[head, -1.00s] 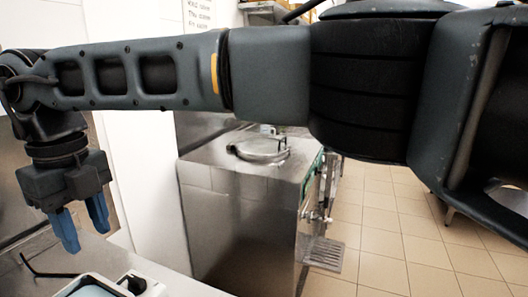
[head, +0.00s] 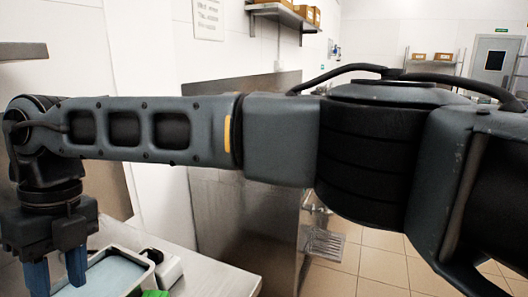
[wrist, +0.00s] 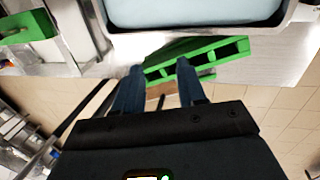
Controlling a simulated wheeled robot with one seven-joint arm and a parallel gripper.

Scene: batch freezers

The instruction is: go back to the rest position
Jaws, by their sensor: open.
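My gripper (head: 57,280) hangs pointing down at the lower left of the head view. In the wrist view (wrist: 158,68) its two blue fingers stand apart with nothing held between them. A green slotted piece (wrist: 200,57) shows beyond the fingertips; I cannot tell how far below them it is. My arm stretches across the head view and hides much of the middle.
A pale tray with light blue contents (head: 147,256) sits on the steel counter (head: 215,275) right of the gripper. A steel machine (head: 245,220) stands behind my arm. A wall shelf (head: 285,14) holds boxes. Tiled floor (head: 375,268) is open at right.

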